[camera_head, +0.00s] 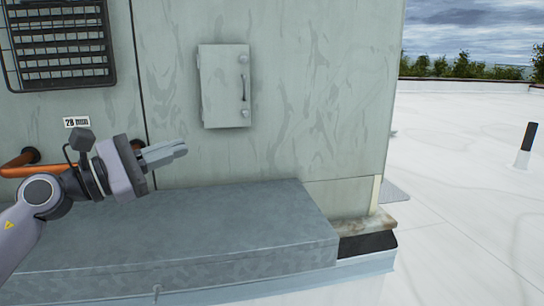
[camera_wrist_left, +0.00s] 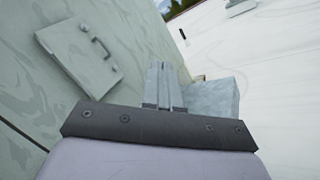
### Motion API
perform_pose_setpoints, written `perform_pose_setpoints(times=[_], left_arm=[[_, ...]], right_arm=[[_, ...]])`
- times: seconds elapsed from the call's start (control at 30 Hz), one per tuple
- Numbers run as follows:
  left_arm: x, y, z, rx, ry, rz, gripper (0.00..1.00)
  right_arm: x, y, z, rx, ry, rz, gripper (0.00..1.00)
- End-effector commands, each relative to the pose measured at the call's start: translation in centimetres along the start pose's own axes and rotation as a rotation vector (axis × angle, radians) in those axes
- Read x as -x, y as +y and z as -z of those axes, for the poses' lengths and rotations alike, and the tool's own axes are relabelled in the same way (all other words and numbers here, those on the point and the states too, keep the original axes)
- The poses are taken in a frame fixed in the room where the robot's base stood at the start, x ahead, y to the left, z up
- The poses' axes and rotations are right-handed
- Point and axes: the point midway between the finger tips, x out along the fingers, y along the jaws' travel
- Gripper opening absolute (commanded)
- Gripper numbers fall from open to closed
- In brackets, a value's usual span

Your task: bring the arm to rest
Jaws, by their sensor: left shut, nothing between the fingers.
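My left gripper (camera_head: 178,151) comes in from the left in the head view, in front of the cooler's panelled wall and above the grey metal ledge. Its fingers are together with nothing between them, and they point to the right. In the left wrist view the gripper's fingers (camera_wrist_left: 164,84) show closed and empty, side by side. The fingertips are apart from the small hatch door (camera_head: 223,86), which is shut and has a dark handle. My right gripper is not in either view.
The grey metal ledge (camera_head: 240,235) runs along the base of the cooler wall (camera_head: 320,90). An orange pipe (camera_head: 20,165) and a dark grille (camera_head: 60,45) are at the left. The white roof (camera_head: 460,190) is open to the right, with a black-and-white post (camera_head: 526,145).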

Motion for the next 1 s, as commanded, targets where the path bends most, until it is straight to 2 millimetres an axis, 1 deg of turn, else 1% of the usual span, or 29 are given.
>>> perform_pose_setpoints(times=[0.03, 0.17, 0.23, 0.37, 0.4, 0.47, 0.5, 0.57, 0.6, 0.67, 0.7, 0.77, 0.8, 0.87, 0.9, 0.93, 0.97, 1.0], left_arm=[[-0.2, -1.4, 0.6, 0.161, -0.029, -0.014, 0.00], [0.1, -4.3, 2.2, 0.572, -0.097, -0.077, 0.00], [0.6, -5.7, 3.2, 0.796, -0.128, -0.119, 0.00], [1.9, -8.3, 5.6, 1.214, -0.177, -0.217, 0.00], [2.5, -9.2, 6.4, 1.341, -0.191, -0.252, 0.00], [3.4, -10.6, 7.7, 1.533, -0.211, -0.313, 0.00], [4.1, -11.6, 8.6, 1.659, -0.224, -0.357, 0.00], [5.3, -13.2, 9.9, 1.845, -0.246, -0.427, 0.00], [6.2, -14.4, 10.8, 1.968, -0.261, -0.481, 0.00], [7.5, -16.3, 12.1, 2.149, -0.285, -0.569, 0.00], [8.6, -17.7, 13.0, 2.267, -0.303, -0.633, 0.00], [10.2, -19.9, 14.1, 2.439, -0.334, -0.738, 0.00], [11.3, -21.5, 14.8, 2.549, -0.356, -0.816, 0.00], [13.2, -24.0, 15.6, 2.706, -0.398, -0.941, 0.00], [14.4, -25.8, 16.0, 2.807, -0.428, -1.033, 0.00], [15.4, -27.1, 16.3, 2.878, -0.454, -1.107, 0.00], [16.4, -28.5, 16.5, -2.820, 0.461, 1.135, 0.00], [17.6, -30.3, 16.6, -2.688, 0.464, 1.143, 0.00]], right_arm=[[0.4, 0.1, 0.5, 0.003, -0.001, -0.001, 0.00], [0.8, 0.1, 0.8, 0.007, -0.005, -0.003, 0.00], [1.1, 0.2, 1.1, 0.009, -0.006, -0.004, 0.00], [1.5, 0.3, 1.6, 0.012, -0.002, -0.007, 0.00], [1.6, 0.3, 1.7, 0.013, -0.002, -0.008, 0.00], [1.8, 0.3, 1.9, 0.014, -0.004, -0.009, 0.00], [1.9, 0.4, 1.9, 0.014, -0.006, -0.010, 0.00], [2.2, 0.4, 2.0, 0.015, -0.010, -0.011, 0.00], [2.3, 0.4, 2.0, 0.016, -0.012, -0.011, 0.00], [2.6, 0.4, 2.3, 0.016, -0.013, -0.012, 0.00], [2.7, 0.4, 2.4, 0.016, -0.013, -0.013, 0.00], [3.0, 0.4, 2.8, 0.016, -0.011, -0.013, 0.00], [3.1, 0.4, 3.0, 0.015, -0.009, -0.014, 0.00], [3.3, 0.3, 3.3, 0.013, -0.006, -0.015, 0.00], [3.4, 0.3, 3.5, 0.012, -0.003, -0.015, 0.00], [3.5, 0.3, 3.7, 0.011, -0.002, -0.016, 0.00], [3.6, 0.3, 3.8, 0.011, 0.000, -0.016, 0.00], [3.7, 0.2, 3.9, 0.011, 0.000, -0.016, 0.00]])
